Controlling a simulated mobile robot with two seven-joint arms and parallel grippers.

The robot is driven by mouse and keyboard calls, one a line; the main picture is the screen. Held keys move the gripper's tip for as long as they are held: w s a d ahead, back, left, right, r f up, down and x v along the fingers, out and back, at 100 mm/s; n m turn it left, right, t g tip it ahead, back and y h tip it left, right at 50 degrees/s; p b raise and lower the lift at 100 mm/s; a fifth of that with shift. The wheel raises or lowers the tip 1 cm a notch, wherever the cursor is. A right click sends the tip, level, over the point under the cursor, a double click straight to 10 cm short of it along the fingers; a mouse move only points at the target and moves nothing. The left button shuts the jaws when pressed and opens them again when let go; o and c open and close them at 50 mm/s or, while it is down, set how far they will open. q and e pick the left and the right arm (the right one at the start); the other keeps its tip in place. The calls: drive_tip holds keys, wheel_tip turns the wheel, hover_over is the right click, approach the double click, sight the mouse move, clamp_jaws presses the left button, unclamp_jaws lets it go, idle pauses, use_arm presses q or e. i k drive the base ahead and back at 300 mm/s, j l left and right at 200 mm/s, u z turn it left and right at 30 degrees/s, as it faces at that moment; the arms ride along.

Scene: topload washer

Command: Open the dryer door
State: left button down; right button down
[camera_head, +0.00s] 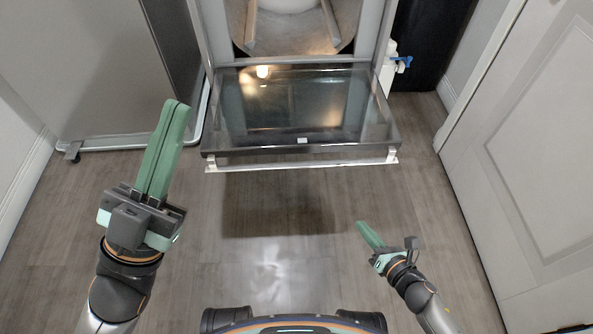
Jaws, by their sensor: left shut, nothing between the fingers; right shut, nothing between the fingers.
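The dryer door (290,105) is a dark glass panel. It is folded down and lies about level in front of the machine. A metal bar handle (290,165) runs along its near edge. Behind the door, the dryer opening (295,28) shows a lit drum interior. My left gripper (176,108) is shut and empty, to the left of the door and apart from the handle. My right gripper (361,225) is shut and empty, below the right end of the handle in the picture and apart from it.
A grey appliance panel (85,70) stands at the left. A white panelled door (540,130) is at the right. A dark object (430,40) and a white bottle with a blue part (392,72) stand behind the door's right side. The wooden floor (285,260) between my arms is clear.

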sight(300, 109)
drive_tip(key=i+j+z, duration=0.15)
drive_tip(key=j, duration=0.25)
drive_tip(key=i+j+z, duration=0.15)
drive_tip(key=j, duration=0.25)
drive_tip(key=i+j+z, duration=0.15)
drive_tip(key=j, duration=0.25)
drive_tip(key=j+z, duration=0.1)
drive_tip(key=j, duration=0.35)
drive_tip(key=i, duration=0.05)
